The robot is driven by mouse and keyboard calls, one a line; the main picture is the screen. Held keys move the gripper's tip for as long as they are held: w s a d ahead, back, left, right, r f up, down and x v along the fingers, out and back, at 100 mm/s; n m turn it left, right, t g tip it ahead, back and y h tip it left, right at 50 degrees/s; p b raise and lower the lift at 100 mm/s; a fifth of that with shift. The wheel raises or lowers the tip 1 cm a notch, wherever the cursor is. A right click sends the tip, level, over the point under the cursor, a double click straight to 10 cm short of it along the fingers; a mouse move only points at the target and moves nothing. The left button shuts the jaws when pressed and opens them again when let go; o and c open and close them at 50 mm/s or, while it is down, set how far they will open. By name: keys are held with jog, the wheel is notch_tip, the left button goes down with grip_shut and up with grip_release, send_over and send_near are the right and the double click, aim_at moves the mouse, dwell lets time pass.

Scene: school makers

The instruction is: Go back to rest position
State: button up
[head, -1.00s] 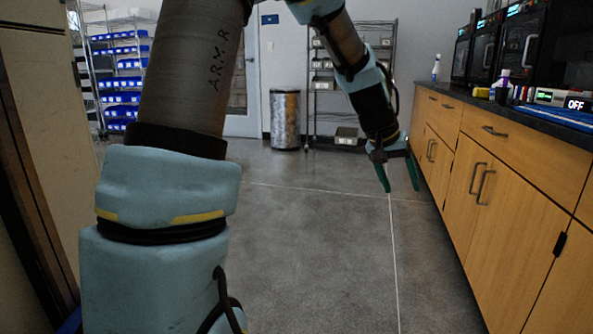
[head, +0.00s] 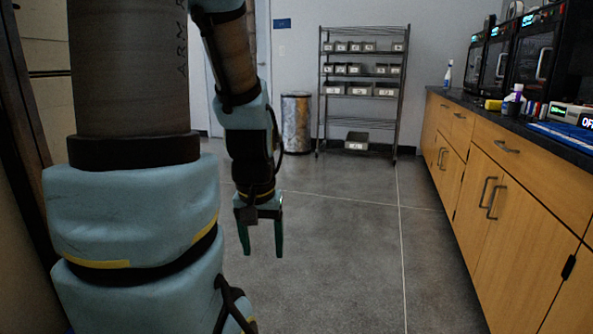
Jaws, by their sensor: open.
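My gripper (head: 262,250) hangs below my forearm, left of the middle of the head view. Its two green fingers point down and stand apart, with nothing between them. It is above the open grey floor, clear of the counter. My upper arm fills the left side of the view and hides what lies behind it.
A wooden counter (head: 500,190) runs along the right, with a spray bottle (head: 448,74), a yellow item (head: 493,104) and black machines (head: 535,52) on top. A metal bin (head: 296,122) and a wire shelf (head: 362,90) with small boxes stand at the back. The middle floor (head: 340,250) is free.

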notch_tip(320, 180, up, 32)
jog(key=p, duration=3)
jog(key=shift+r+p, duration=0.2)
jog(key=shift+p, duration=0.15)
